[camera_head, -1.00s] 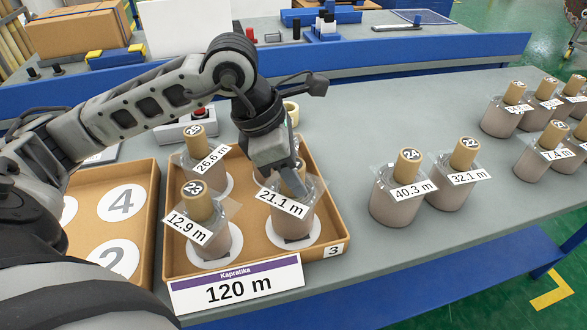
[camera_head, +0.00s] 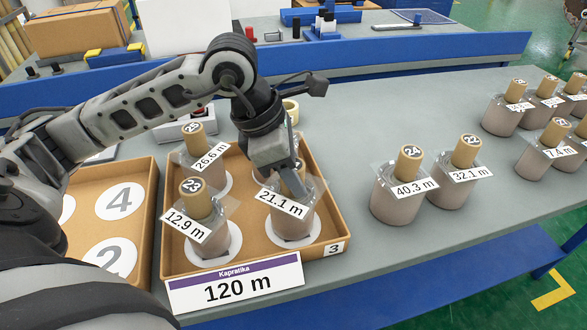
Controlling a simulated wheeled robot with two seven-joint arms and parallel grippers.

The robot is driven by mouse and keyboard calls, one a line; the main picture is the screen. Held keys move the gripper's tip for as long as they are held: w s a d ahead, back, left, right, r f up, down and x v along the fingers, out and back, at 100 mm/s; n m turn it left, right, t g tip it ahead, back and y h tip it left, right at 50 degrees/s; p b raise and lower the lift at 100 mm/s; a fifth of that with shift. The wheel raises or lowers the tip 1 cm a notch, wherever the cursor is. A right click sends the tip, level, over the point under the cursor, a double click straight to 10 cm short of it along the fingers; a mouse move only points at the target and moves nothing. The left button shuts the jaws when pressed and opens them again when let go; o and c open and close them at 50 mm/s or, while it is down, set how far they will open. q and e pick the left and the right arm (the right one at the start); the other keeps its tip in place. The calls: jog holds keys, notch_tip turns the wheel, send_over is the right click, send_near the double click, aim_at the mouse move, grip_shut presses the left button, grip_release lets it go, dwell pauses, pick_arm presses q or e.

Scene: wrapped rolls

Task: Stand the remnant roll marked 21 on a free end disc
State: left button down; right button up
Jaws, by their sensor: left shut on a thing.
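My left gripper (camera_head: 292,178) reaches down from above and is shut on the core of a wrapped roll (camera_head: 293,220) tagged 21.1 m. The gripper hides the number on its core. This roll is upright over the front right white end disc (camera_head: 316,246) of the tray marked 3 (camera_head: 341,228); I cannot tell whether its base touches the disc. Roll 23 (camera_head: 212,238) stands on the front left disc. Roll 25 (camera_head: 190,155) stands on a disc behind it. The tray's back right is partly hidden by my gripper. My right gripper is not in view.
A second tray (camera_head: 148,200) on the left shows bare discs, including 4 (camera_head: 120,202) and 2 (camera_head: 108,258). A Kapratika 120 m sign (camera_head: 235,284) leans at the front. Rolls 24 (camera_head: 396,203) and 22 (camera_head: 453,187) stand right, with several more beyond. Bare table lies between.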

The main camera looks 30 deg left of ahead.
pick_arm(q)
jog(key=shift+f, duration=0.2)
jog(key=c, duration=0.9)
grip_release()
jog(key=shift+o, duration=0.2)
jog(key=shift+a+r, duration=0.1)
jog(key=shift+r, duration=0.1)
jog(key=v, duration=1.5)
jog(key=shift+r, duration=0.25)
jog(key=shift+s, duration=0.1)
